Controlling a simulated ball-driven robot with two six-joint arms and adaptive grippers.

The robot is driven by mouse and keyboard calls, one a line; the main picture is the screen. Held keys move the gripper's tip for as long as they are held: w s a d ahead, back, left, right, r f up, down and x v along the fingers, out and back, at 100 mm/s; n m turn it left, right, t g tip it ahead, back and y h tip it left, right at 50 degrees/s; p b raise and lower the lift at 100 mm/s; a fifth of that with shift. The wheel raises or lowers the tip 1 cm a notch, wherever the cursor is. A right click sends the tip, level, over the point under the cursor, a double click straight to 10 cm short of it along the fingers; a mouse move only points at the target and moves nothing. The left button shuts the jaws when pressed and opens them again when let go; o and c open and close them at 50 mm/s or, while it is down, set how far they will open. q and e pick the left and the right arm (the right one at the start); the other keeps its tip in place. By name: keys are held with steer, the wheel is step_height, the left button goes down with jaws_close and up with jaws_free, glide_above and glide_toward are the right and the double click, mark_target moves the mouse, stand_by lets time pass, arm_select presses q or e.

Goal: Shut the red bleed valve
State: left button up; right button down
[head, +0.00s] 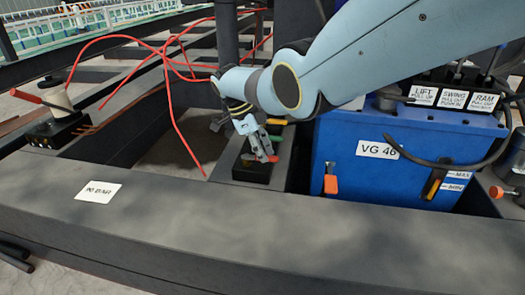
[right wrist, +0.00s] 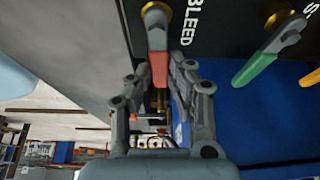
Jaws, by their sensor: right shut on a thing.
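The red bleed valve is a lever (right wrist: 158,65) with a grey upper part and a red end, hung from a brass pivot on a dark plate marked BLEED. In the right wrist view its red end lies between the two fingers of my right gripper (right wrist: 160,72), which is shut on it. In the head view my right gripper (head: 260,150) is low over the black valve block (head: 252,173), and the red lever end (head: 272,158) shows beside its fingertips. The fingers hide part of the lever there. My left gripper is not in view.
A green lever (right wrist: 255,67) is close to the right of the red one in the right wrist view. A blue power unit (head: 345,180) marked VG 46 stands right of the block. Red hoses (head: 168,85) loop at left. A dark beam (head: 260,235) runs across the front.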

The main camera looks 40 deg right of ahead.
mark_target(246, 157)
steer(key=shift+s+a+f+m, duration=0.1)
steer(key=shift+s+a+m, duration=0.1)
steer(key=shift+m, duration=0.2)
steer(key=c, duration=1.6)
jaws_free()
steer(key=o, duration=0.4)
steer(key=shift+c, duration=0.2)
steer(key=shift+w, duration=0.1)
steer(key=shift+w+r, duration=0.15)
steer(key=shift+r, duration=0.3)
steer(key=v, duration=1.1)
steer(key=shift+d, duration=0.1)
